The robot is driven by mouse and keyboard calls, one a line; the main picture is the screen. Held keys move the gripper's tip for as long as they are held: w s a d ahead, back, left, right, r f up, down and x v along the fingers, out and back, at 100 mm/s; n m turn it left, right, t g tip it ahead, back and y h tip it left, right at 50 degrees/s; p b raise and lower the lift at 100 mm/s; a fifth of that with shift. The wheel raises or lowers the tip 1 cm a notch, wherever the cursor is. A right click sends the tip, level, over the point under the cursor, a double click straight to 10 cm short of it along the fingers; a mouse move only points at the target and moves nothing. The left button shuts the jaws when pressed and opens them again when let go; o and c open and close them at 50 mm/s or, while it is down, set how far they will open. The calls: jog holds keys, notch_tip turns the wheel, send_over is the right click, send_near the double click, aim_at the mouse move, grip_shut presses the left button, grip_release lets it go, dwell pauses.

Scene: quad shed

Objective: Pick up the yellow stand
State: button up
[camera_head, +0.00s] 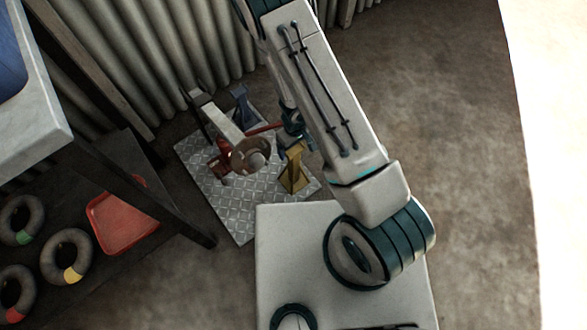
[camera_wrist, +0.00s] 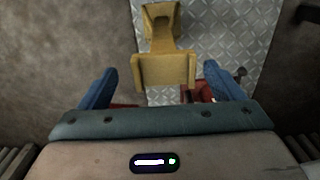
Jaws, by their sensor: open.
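The yellow stand (camera_head: 294,170) stands on a grey diamond-plate sheet (camera_head: 216,200) on the floor, near the sheet's right side in the head view. In the wrist view the yellow stand (camera_wrist: 163,70) is at top centre, with a wide near end and a narrower neck behind it. My gripper (camera_wrist: 162,88) is open, its two blue fingers apart on either side of the stand's near end. I cannot tell how far above the stand the fingers are.
A brown round pan (camera_head: 250,156), red parts and a blue stand (camera_head: 241,104) share the sheet. A dark shelf at left holds several grey rings (camera_head: 66,256) and a red tray (camera_head: 122,222). A corrugated wall (camera_head: 180,45) closes the back. Open floor (camera_head: 460,140) lies right.

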aim_at(294, 149)
jog(key=f, duration=0.1)
jog(key=f+b, duration=0.1)
jog(key=f, duration=0.1)
jog(key=f+b, duration=0.1)
jog(key=f, duration=0.1)
jog(key=shift+a+f, duration=0.15)
jog(key=shift+a, duration=0.15)
grip_shut()
jog(key=shift+r, duration=0.25)
